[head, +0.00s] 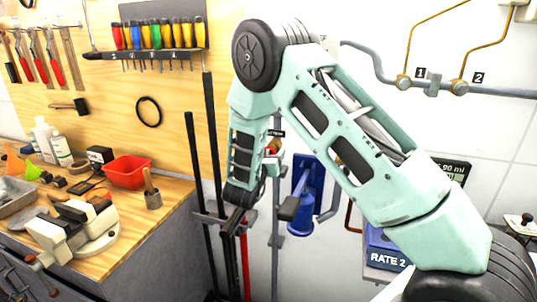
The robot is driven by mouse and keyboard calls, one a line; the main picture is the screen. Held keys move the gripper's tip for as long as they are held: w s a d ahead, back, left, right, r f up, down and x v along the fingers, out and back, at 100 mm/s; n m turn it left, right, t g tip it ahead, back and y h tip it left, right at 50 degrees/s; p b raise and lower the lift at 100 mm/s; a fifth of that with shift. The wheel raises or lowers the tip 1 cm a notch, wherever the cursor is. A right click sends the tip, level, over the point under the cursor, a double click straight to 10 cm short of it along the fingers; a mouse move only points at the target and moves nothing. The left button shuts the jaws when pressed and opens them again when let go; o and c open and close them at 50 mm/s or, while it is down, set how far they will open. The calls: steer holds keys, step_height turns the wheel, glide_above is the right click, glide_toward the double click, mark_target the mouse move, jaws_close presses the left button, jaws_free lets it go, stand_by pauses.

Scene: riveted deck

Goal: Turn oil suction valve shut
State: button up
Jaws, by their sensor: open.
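The oil suction valve cannot be made out for certain. A small dark label (275,133), too small to read fully, sits on a grey vertical pipe (276,225) just right of my forearm. A small red part (270,152) shows below the label, partly hidden by my arm; I cannot tell if it is the valve's handle. My gripper (242,212) points down in front of the pipes, left of a blue wall fitting (304,190). It is open, with nothing seen between its fingers. Whether it touches anything is unclear.
A wooden workbench (168,205) at left holds a vise (72,232), a red bin (127,171) and bottles. Screwdrivers (155,35) hang above. Dark upright rods (195,170) stand beside the bench. A blue box marked RATE 2 (388,250) is at lower right.

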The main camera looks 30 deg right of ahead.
steer(key=shift+c, duration=0.4)
steer(key=c, duration=0.9)
